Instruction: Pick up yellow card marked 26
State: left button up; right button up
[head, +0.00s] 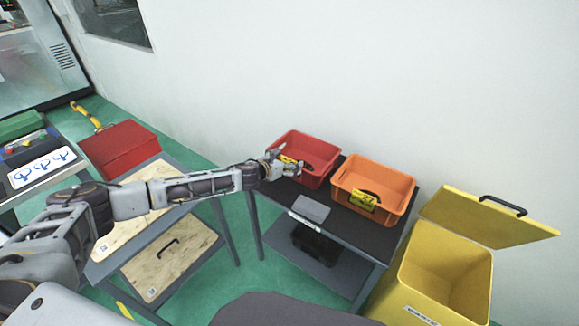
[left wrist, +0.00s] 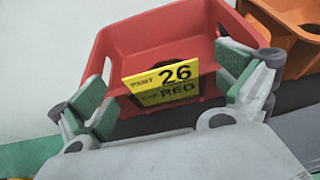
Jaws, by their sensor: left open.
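The yellow card marked 26 (left wrist: 160,82) is on the front of the red bin (left wrist: 150,42), upright and slightly tilted in the left wrist view. In the head view the card (head: 288,159) is partly hidden by my left gripper (head: 286,167). My left gripper is open, and in the left wrist view its two green-padded fingers (left wrist: 165,92) stand on either side of the card, apart from it. The red bin also shows in the head view (head: 318,150) on the dark table. My right gripper is not in view.
An orange bin (head: 375,182) with its own yellow card (head: 364,200) stands to the right on the dark table (head: 345,220). A grey flat object (head: 311,208) lies near the table's front edge. A yellow box (head: 445,275) with a raised lid stands at right.

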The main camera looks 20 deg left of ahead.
pick_arm(q)
jog(key=shift+c, duration=0.7)
jog(key=c, duration=0.7)
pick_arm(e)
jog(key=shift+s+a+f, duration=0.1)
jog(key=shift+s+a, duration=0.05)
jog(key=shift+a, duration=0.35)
pick_arm(q)
jog(key=shift+r, duration=0.1)
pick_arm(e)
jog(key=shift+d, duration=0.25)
pick_arm(q)
jog(key=shift+r+p, duration=1.5)
jog(key=shift+r, duration=3.45)
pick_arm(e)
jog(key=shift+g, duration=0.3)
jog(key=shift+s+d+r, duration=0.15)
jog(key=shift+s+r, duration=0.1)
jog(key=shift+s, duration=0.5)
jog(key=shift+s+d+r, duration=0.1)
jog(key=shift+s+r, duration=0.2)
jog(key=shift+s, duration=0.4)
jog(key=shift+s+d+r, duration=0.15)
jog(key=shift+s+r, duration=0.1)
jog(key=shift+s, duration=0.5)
